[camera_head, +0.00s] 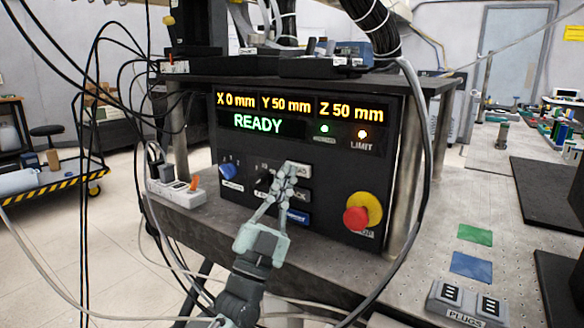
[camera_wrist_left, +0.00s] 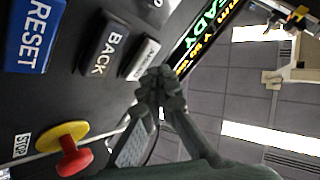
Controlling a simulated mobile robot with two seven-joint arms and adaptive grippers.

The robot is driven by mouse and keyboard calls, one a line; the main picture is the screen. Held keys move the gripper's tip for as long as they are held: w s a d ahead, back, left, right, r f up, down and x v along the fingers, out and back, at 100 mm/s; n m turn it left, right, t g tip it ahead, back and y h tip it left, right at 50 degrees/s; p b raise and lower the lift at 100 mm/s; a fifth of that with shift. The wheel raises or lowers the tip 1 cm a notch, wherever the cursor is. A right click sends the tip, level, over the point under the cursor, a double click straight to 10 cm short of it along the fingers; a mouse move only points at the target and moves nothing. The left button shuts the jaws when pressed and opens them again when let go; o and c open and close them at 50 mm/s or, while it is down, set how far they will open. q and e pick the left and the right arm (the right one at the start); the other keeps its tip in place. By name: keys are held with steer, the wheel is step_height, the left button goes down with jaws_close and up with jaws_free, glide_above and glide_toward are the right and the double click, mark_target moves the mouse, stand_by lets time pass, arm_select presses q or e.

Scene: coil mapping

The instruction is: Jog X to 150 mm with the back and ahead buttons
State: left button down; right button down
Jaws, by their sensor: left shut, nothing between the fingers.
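The black control box (camera_head: 335,215) shows X 0 mm (camera_head: 236,100), Y 50 mm and Z 50 mm in amber, with READY in green. The AHEAD button (camera_head: 302,171) is a pale key, partly covered by my fingers; it also shows in the left wrist view (camera_wrist_left: 142,60). My right gripper is out of view.
A blue RESET button (camera_wrist_left: 34,35) lies beyond BACK. A red stop knob on yellow (camera_head: 357,218) sits at the panel's lower right. A blue knob (camera_head: 228,171) is at left. Loose cables (camera_head: 408,130) hang around the box.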

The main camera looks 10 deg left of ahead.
arm_select(q)
steer(key=shift+w+d, duration=0.25)
stand_by(0.5)
steer(key=s, duration=0.1)
steer(key=s+a+p, duration=0.1)
steer(key=s+p, duration=0.1)
steer(key=s, duration=0.1)
steer(key=shift+a+f, duration=0.25)
steer(key=shift+f, duration=0.15)
stand_by(0.4)
